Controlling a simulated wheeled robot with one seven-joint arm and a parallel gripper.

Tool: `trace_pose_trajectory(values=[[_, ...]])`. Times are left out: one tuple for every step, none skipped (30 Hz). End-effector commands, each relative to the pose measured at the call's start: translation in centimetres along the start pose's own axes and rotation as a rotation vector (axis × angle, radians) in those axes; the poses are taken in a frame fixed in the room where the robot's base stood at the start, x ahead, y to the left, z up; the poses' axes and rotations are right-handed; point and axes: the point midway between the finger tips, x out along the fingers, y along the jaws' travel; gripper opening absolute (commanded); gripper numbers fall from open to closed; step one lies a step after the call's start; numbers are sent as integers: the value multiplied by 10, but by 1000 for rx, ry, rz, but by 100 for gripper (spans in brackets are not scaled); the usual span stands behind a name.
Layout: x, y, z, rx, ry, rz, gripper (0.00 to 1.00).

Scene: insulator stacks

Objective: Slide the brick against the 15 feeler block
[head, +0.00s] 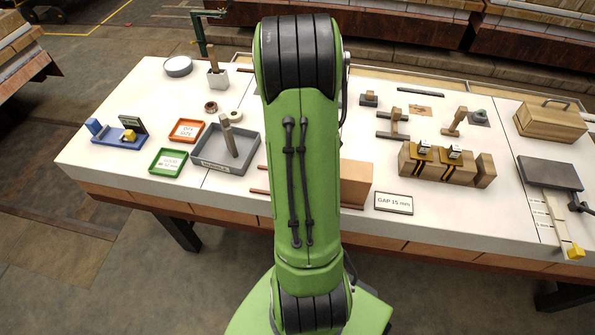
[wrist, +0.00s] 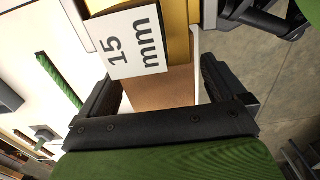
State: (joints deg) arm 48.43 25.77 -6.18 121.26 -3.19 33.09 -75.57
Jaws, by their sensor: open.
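The brown brick (wrist: 160,93) lies between the two fingers of my gripper (wrist: 165,85) in the wrist view. The fingers are open, with the brick's face between them; contact is not clear. The yellow feeler block (wrist: 178,38), with a white "15 mm" label (wrist: 131,43), is at the brick's upper end. The label's edge overlaps the view of the brick, so I cannot tell whether block and brick touch. In the head view a tan-brown block (head: 356,184), apparently the brick, shows partly behind my arm. My gripper and the feeler block are hidden there.
A "GAP 15 mm" sign (head: 394,202) stands right of the brick. Behind it is a wooden row (head: 480,170) with yellow-strapped pieces. A grey tray (head: 251,166) lies left of my arm. A dark plate (head: 549,173) is at the right. The front table strip is mostly clear.

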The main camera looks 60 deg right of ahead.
Motion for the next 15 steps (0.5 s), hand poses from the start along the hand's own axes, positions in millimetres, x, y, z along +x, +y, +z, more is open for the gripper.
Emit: trace_pose_trajectory(values=[[9,0,0,0,0,-2,98],[12,0,0,0,0,-1,98],[15,0,0,0,0,-2,98],[17,0,0,0,0,-2,98],[18,0,0,0,0,-1,98],[18,0,0,0,0,0,98],[19,0,0,0,0,1,98],[18,0,0,0,0,1,98],[18,0,0,0,0,1,98],[18,0,0,0,0,1,98],[18,0,0,0,0,1,98],[18,0,0,0,0,1,98],[18,0,0,0,0,1,95],[18,0,0,0,0,1,90],[18,0,0,0,0,1,84]])
